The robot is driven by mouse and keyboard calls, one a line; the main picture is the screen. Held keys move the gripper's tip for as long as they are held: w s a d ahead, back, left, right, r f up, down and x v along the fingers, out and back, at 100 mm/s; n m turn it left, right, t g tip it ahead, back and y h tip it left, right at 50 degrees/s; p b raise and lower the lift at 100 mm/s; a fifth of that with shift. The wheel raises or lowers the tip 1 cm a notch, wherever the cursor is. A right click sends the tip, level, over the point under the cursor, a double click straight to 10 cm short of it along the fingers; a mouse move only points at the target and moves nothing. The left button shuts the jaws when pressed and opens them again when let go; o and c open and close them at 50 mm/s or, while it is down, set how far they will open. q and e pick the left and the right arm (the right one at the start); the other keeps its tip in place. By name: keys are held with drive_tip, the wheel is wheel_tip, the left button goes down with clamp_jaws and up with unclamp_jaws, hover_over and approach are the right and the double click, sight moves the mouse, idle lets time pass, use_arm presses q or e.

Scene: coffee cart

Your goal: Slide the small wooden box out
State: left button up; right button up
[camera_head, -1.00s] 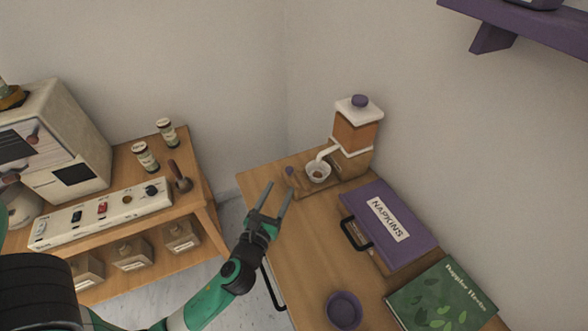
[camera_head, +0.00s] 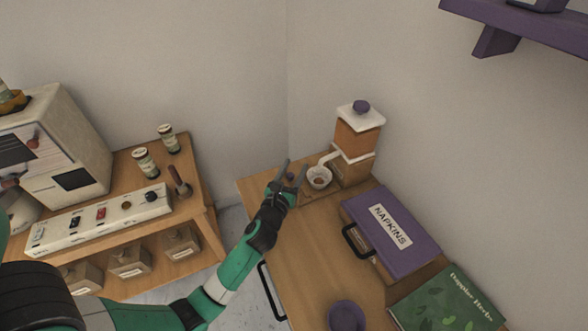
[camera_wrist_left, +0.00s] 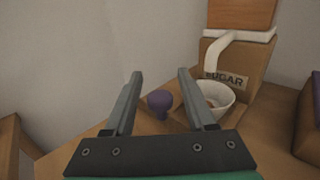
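My left gripper (camera_head: 293,166) is open and empty over the far left part of the wooden counter (camera_head: 300,240). In the left wrist view its two fingers (camera_wrist_left: 160,76) frame a purple knob (camera_wrist_left: 160,101), which appears just beyond and between them; I cannot tell whether they touch. What the knob is fixed to is mostly hidden. My right gripper is not in view.
The purple napkin box (camera_head: 405,227) with a black handle, a green book (camera_head: 450,302) and a purple bowl (camera_head: 346,317) lie on the right counter. The left cart holds a coffee machine (camera_head: 50,140) and jars (camera_head: 146,162). The counter's middle is clear.

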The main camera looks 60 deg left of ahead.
use_arm(q)
clamp_jaws()
idle(1.2)
